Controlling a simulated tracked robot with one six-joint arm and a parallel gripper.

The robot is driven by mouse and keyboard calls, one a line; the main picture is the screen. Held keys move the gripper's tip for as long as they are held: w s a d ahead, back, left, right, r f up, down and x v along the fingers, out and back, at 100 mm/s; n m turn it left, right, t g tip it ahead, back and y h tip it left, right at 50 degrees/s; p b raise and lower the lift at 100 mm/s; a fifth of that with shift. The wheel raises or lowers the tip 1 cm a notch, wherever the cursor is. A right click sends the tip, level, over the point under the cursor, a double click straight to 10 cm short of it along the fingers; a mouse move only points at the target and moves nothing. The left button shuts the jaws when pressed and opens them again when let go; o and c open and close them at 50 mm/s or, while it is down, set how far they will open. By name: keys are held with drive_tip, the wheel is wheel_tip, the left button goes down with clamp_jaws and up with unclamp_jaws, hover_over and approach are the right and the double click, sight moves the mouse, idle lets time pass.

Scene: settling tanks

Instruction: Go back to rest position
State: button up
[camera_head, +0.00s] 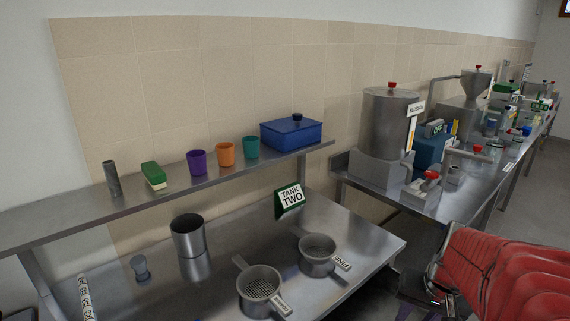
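The view looks over a steel bench (345,222) with a raised steel shelf (120,203) along a tiled wall.
The shelf bears a grey cylinder (112,178), a green-and-white block (154,175), purple (197,162), orange (226,155) and teal (251,147) cups and a blue box (291,135). Below stand a metal pot (187,236) and two strainers (260,286).

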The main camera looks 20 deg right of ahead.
drive_tip(key=a+r+n+t, duration=0.1)
drive_tip(key=a+r+n, duration=0.1)
drive_tip(key=a, duration=0.5)
drive_tip(key=a+r+n+t, duration=0.1)
drive_tip(key=a+r+n, duration=0.2)
drive_tip(key=a, duration=0.5)
drive_tip(key=s+a+r+n+t, duration=0.1)
drive_tip(key=a+r+n, duration=0.2)
drive_tip(key=a, duration=0.4)
drive_tip(key=shift+a+r, duration=0.35)
drive_tip(key=shift+r, duration=0.1)
drive_tip(key=shift+s, duration=0.15)
